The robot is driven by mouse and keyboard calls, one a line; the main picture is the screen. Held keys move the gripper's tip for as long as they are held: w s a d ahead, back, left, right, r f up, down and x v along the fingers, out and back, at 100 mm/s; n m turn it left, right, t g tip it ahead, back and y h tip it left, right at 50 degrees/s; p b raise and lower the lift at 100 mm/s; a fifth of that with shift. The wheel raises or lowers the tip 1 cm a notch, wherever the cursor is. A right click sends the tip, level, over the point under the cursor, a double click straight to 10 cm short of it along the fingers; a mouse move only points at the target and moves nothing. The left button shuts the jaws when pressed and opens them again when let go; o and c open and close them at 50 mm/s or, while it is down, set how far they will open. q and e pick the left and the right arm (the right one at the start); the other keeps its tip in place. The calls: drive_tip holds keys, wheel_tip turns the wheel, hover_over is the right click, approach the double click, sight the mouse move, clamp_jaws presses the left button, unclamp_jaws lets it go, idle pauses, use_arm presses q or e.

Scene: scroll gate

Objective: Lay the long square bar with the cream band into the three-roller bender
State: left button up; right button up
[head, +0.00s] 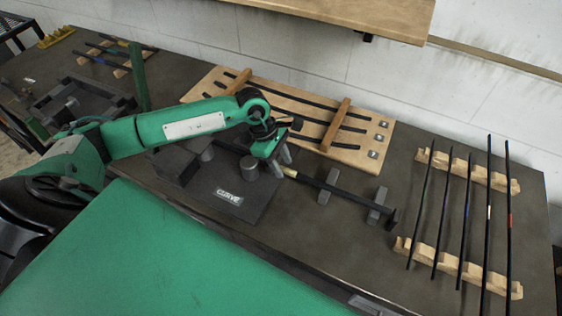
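The three-roller bender (228,200) is a dark plate marked CURVE with upright grey rollers, one of them a short cylinder (252,168). A long black bar with a whitish band (489,212) lies on the wooden rack at the right; its band is small, so I cannot be sure it is cream. A shorter black rod (345,192) with a cream part near its left end lies over two grey blocks. My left gripper (282,168) is at that left end, beside the rollers, fingers pointing down. Whether it grips the rod is unclear. My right gripper is out of view.
The wooden rack (470,172) holds several black bars, one with a red band. A wooden board (360,152) with black strips stands behind the bender. The dark bench (330,240) is mostly clear in front. A shelf (385,18) overhangs the back.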

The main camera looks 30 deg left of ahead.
use_arm(q)
drive_tip(key=shift+f, duration=0.1)
drive_tip(key=shift+a, duration=0.15)
drive_tip(key=b+v, duration=0.3)
drive_tip(key=v, duration=1)
drive_tip(key=shift+r+b, duration=0.4)
drive_tip(key=shift+r, duration=0.05)
drive_tip(key=shift+f, duration=0.1)
